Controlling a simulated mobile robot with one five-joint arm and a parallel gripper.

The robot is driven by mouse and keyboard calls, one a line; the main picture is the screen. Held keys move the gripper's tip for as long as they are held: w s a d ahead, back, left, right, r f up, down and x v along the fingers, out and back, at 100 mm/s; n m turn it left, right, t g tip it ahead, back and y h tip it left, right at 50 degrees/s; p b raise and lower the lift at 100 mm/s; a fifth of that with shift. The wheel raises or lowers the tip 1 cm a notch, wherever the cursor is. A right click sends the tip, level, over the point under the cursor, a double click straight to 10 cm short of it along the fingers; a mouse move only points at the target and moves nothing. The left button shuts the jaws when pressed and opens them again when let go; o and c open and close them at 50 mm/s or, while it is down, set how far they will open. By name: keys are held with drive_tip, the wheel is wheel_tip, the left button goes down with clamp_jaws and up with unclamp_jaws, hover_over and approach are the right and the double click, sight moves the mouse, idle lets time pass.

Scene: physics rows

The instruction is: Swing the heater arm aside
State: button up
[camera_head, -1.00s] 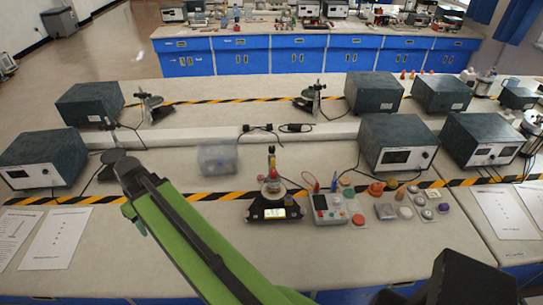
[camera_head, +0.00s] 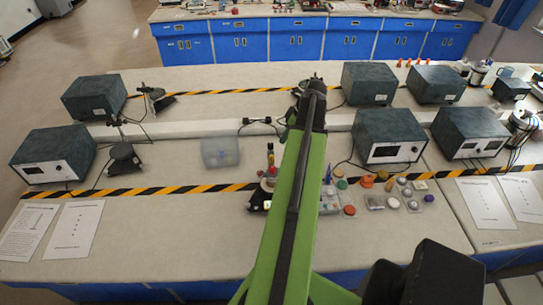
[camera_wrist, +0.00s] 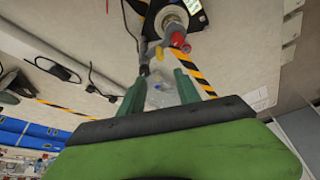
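The instrument with the dark base (camera_head: 257,195) stands on the bench in the head view, partly hidden behind my arm. In the wrist view the round instrument (camera_wrist: 172,18) is at the top, with a grey arm-like part (camera_wrist: 148,50) and a red knob (camera_wrist: 180,41) close beyond my fingers. I cannot tell for sure which part is the heater arm. My gripper (camera_wrist: 160,82) is open, its two green fingers apart, with no clear contact. Its fingertips are not clear in the head view.
A clear plastic box (camera_head: 220,153) stands left of the instrument. Grey power units (camera_head: 389,136) and (camera_head: 52,154) stand to either side. Small coloured pieces (camera_head: 367,181) lie to the right. The front of the bench is clear apart from paper sheets (camera_head: 76,226).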

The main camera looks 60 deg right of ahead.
sight(272, 156)
drive_tip(key=b+x, duration=1.5)
drive_tip(key=x, duration=0.2)
drive_tip(key=shift+s+d+f, duration=0.1)
drive_tip(key=shift+f, duration=0.05)
clamp_jaws()
idle(0.5)
drive_tip(key=shift+d, duration=0.15)
drive_tip(key=shift+s, duration=0.1)
